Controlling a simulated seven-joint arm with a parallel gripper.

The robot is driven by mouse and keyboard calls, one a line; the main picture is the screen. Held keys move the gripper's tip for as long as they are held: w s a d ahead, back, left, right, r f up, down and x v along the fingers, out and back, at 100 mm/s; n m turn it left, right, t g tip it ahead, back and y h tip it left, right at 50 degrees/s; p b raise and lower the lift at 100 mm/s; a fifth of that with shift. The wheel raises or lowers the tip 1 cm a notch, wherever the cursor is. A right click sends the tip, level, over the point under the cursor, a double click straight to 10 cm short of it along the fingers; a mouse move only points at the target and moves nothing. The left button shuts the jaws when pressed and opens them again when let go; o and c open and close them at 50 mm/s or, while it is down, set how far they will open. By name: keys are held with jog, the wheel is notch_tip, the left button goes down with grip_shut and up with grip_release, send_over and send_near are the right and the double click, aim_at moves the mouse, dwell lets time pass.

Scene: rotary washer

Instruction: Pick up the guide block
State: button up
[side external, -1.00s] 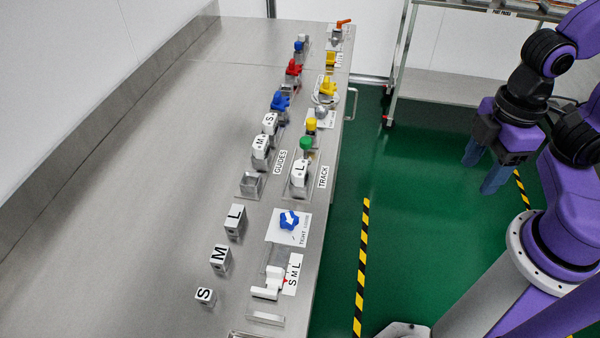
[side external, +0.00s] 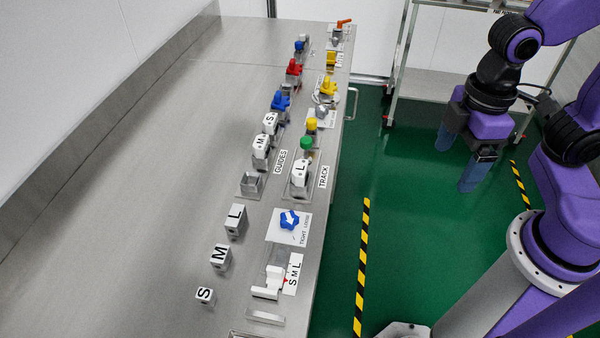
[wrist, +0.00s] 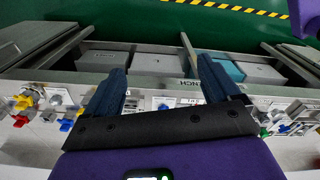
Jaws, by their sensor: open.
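White guide blocks marked S (side external: 270,122) and M (side external: 261,147) stand in the row labelled GUIDES on the steel bench. A white block marked L (side external: 300,173) stands at the near end of the row labelled TRACK. Separate grey-sided blocks marked L (side external: 236,219), M (side external: 221,257) and S (side external: 205,296) stand on the bench at the near left. Which one is the guide block I cannot tell. My gripper (side external: 456,168) is open and empty, over the green floor well right of the bench. In the wrist view my gripper (wrist: 160,66) has nothing between its fingers.
An empty metal holder (side external: 251,184) sits at the near end of the GUIDES row. A blue knob (side external: 289,220) and a white slider (side external: 268,284) stand nearer. Colored knobs line the far bench. A shelf cart (side external: 440,88) stands behind my gripper. The bench's left side is bare.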

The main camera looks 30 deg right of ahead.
jog(key=w+a+r+m, duration=0.2)
jog(key=w+a, duration=0.8)
jog(key=w, duration=0.4)
jog(key=m, duration=0.1)
send_over(300, 167)
jog(key=f, duration=1.3)
jog(key=shift+w+a, duration=0.15)
jog(key=shift+w, duration=0.05)
jog(key=shift+s+f, duration=0.15)
jog(key=shift+f, duration=1.25)
jog(key=shift+s+f, duration=0.1)
jog(key=shift+f, duration=1.3)
jog(key=c, duration=1.3)
jog(key=shift+r, duration=0.15)
